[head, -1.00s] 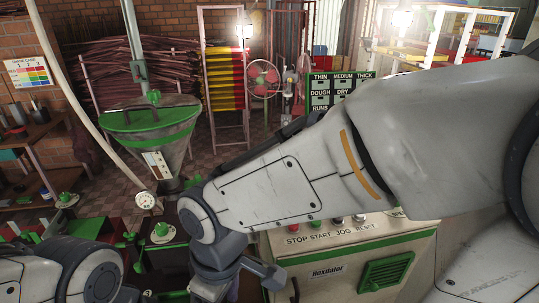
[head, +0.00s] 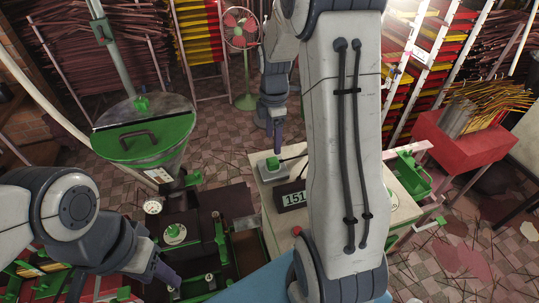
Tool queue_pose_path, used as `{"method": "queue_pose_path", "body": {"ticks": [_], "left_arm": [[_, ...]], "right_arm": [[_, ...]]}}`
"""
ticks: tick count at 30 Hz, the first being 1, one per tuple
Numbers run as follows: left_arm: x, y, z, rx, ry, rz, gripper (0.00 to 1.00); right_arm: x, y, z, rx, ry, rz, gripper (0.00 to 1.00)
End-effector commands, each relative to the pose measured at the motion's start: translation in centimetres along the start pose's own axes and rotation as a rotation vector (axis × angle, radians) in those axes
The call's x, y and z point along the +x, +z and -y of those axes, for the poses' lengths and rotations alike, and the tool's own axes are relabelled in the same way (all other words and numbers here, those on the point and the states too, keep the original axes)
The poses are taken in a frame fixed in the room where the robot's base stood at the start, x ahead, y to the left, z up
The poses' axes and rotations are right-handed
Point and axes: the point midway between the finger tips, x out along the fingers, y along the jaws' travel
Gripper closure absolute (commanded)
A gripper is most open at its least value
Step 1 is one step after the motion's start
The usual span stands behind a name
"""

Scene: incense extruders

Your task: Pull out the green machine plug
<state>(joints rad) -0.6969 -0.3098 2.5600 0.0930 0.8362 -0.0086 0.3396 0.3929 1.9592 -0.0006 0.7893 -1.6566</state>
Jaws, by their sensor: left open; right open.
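A small green plug-like block (head: 271,163) sits in a grey box (head: 276,172) at the far-left corner of the pale machine top (head: 318,185) in the head view. A dark cable runs from there to the right. My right gripper (head: 275,140) points down just above the green block, with a small gap seeming to show; its jaws are seen edge-on and it is open. My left gripper (head: 168,280) is open and empty at the lower left, over the dark machine bed, well away from the block.
A dark display reading 151 (head: 294,198) stands just in front of the grey box. My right arm hides much of the machine top. A green-lidded hopper (head: 145,135), a gauge (head: 153,207) and a green knob (head: 174,232) are at the left. A red bin (head: 465,145) stands at the right.

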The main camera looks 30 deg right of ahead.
Motion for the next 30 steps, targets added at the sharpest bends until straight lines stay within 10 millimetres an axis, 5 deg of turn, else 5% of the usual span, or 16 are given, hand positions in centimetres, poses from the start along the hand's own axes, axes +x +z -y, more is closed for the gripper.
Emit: {"method": "queue_pose_path", "body": {"ticks": [13, 30], "left_arm": [[1.2, 0.1, 0.1, -0.001, 0.000, 0.000, 0.50], [6.8, 0.4, 0.5, -0.010, 0.000, 0.000, 0.50]], "right_arm": [[1.3, -0.2, 0.0, -0.001, 0.000, 0.000, 0.25], [8.5, -0.2, 0.1, 0.000, -0.001, 0.000, 0.25]]}}
